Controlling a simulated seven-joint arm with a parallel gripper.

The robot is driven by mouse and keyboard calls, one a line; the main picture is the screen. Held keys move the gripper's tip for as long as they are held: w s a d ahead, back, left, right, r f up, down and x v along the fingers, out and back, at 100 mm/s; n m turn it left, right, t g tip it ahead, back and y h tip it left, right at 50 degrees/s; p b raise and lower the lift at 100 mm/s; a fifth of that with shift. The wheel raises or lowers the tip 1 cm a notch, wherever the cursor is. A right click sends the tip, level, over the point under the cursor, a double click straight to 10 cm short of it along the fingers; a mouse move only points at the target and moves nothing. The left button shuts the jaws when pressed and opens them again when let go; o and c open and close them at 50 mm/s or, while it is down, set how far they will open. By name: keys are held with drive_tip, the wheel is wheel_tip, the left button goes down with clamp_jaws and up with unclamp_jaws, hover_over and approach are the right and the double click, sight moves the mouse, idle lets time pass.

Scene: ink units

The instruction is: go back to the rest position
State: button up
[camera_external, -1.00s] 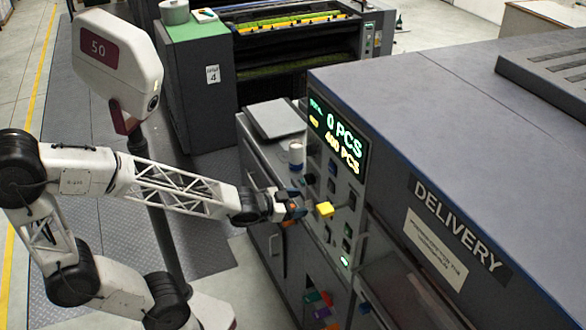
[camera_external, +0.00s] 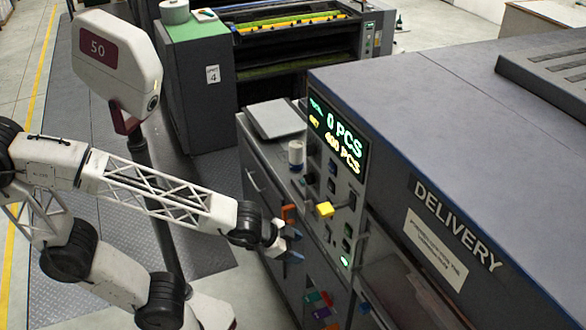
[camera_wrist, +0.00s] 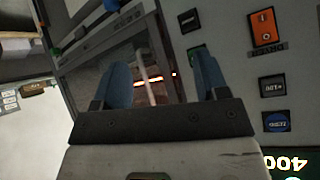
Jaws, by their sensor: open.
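The fingertips look clear of the panel. The display (camera_external: 340,139) reads 0 PCS and 400 PCS. An orange switch (camera_external: 289,214) is on the panel left of the yellow knob; an orange switch also shows in the wrist view (camera_wrist: 264,27).
A white cylinder (camera_external: 296,154) stands on the ledge beside the panel. Coloured items (camera_external: 318,303) sit low on the machine. A second machine (camera_external: 290,40) is behind.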

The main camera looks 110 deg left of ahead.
drive_tip(key=s+d+m+g+h, duration=0.2)
drive_tip(key=s+d, duration=0.1)
drive_tip(key=d, duration=0.7)
drive_tip(key=s+d+r+m+g+h, duration=0.1)
drive_tip(key=s+d+m+g+h, duration=0.1)
drive_tip(key=d, duration=0.9)
drive_tip(key=shift+s+g+h, duration=0.6)
drive_tip(key=shift+s+g, duration=0.2)
drive_tip(key=shift+s, duration=0.45)
drive_tip(key=shift+r, duration=0.15)
